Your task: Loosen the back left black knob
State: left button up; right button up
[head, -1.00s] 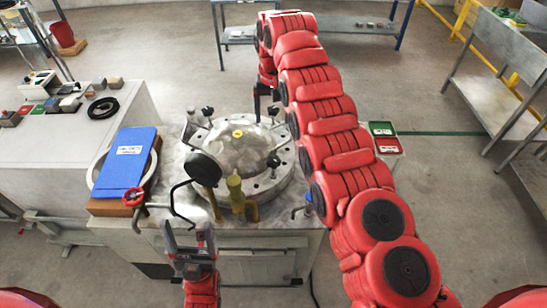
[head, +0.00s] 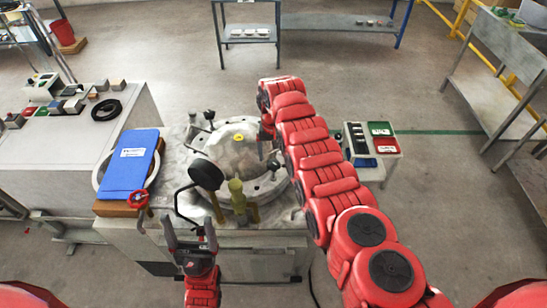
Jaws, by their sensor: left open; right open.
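A round metal vessel lid (head: 232,150) sits on the bench, with black knobs around its rim. The back left black knob (head: 209,115) stands upright at the lid's back edge. My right arm reaches in from the right, and its gripper (head: 265,148) points down over the right part of the lid, to the right of that knob and apart from it. Its fingers are small and partly hidden by the arm. My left gripper (head: 189,228) is open and empty in front of the bench, away from the knob. The arm hides the lid's right rim.
A black round disc (head: 206,174) and a yellow-green valve (head: 237,192) stand at the lid's front. A blue binder (head: 127,170) lies at the left, near a red-handled clamp (head: 138,196). A side stand with red and green trays (head: 383,144) is at the right.

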aim_at(273, 162)
notch_tip(273, 162, down, 3)
jog(key=shift+r+b, duration=0.15)
jog(key=shift+b, duration=0.7)
jog(key=shift+w+f+b, duration=0.1)
jog(key=shift+f+b, duration=0.2)
jog(key=shift+f, duration=0.1)
grip_shut()
